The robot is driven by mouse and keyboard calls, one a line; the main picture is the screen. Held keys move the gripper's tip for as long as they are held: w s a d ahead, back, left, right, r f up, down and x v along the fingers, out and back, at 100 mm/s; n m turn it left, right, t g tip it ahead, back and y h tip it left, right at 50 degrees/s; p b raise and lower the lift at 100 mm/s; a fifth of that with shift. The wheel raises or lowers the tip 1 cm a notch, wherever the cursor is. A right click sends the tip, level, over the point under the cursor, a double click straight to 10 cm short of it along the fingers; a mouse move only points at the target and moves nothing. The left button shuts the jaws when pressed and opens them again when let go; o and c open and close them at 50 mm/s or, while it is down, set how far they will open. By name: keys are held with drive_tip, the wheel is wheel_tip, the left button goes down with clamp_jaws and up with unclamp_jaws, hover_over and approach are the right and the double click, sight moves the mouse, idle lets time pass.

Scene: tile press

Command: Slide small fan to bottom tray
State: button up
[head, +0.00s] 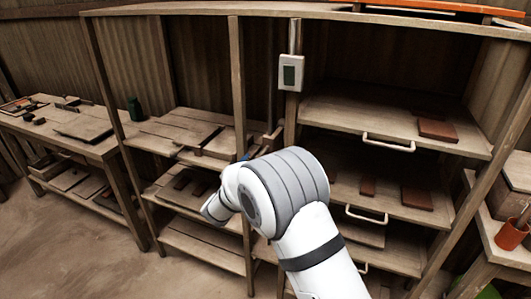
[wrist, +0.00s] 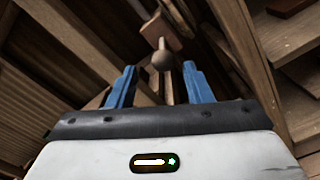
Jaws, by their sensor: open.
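I cannot pick out a small fan in either view. Pull-out trays with pale handles are stacked in the right bay in the head view: an upper tray (head: 345,118), a middle tray (head: 385,207) and a lower tray (head: 405,258) partly hidden behind my arm. My gripper (wrist: 160,88) is open, with its two blue fingers apart in the wrist view. A rounded wooden knob on a stick (wrist: 162,57) shows between and beyond the fingers; I cannot tell whether they touch it. In the head view my arm hides most of the gripper.
Reddish-brown tiles lie on the upper tray (head: 437,129) and middle tray (head: 417,197). A pale switch box (head: 291,73) is on the post. A workbench (head: 60,130) stands left; an orange cup (head: 511,234) is on the right bench. Floor at lower left is clear.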

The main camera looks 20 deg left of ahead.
sight(263, 154)
drive_tip(key=w, duration=0.2)
drive_tip(key=w+p, duration=0.1)
drive_tip(key=w, duration=0.2)
drive_tip(key=w+d, duration=0.1)
drive_tip(key=w, duration=0.1)
drive_tip(key=shift+w, duration=0.35)
clamp_jaws()
